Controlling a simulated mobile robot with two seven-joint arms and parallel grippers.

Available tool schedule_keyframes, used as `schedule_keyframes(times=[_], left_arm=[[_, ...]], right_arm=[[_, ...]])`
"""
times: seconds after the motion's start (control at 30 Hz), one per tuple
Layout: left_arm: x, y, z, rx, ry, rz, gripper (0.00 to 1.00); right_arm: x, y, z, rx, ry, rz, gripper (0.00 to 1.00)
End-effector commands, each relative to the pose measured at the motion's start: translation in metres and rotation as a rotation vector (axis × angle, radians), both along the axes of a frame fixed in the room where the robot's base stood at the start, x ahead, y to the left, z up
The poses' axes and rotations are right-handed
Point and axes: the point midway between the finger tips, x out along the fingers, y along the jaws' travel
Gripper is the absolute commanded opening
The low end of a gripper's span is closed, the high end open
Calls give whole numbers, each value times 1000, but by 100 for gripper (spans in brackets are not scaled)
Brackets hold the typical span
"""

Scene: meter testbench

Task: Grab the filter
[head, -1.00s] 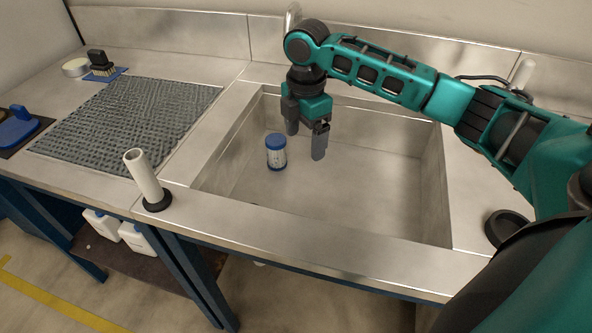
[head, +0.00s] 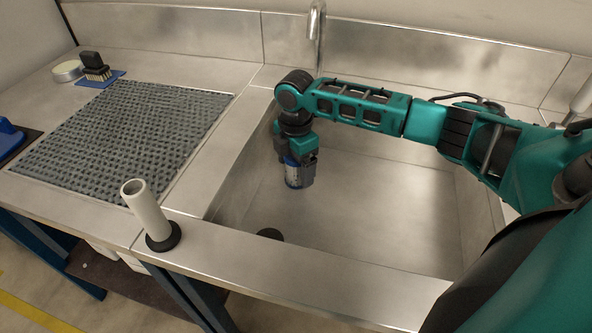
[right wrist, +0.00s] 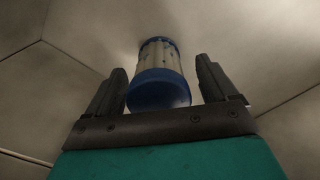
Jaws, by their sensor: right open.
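The filter (head: 293,174) is a small white cylinder with a blue cap, standing in the metal sink. In the right wrist view the filter (right wrist: 158,75) lies between the two dark fingers, with a gap visible on each side. My right gripper (head: 297,170) is down in the sink over the filter, and its fingers partly hide it in the head view. It is open, and in the wrist view its fingertips (right wrist: 161,75) sit to either side of the filter. My left gripper is not in view.
The sink (head: 400,200) has bare floor to the right of the filter, with a dark drain (head: 269,234) near its front. A white upright tube (head: 146,210) stands on the front left ledge. A grey mat (head: 120,135) and a brush (head: 95,68) lie left. A faucet (head: 317,30) stands behind.

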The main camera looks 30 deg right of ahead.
Motion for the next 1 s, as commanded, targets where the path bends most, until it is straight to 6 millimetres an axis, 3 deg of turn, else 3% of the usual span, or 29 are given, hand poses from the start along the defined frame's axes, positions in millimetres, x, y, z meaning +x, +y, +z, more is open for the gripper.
schedule_keyframes(times=[0.1, 0.33, 1.0], left_arm=[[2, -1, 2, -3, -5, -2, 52], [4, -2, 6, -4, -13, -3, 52], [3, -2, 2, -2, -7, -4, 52]], right_arm=[[0, 0, -9, -1, -1, 0, 86], [0, 0, -10, -1, -1, 0, 86], [0, -1, -9, -1, -1, 0, 22]])
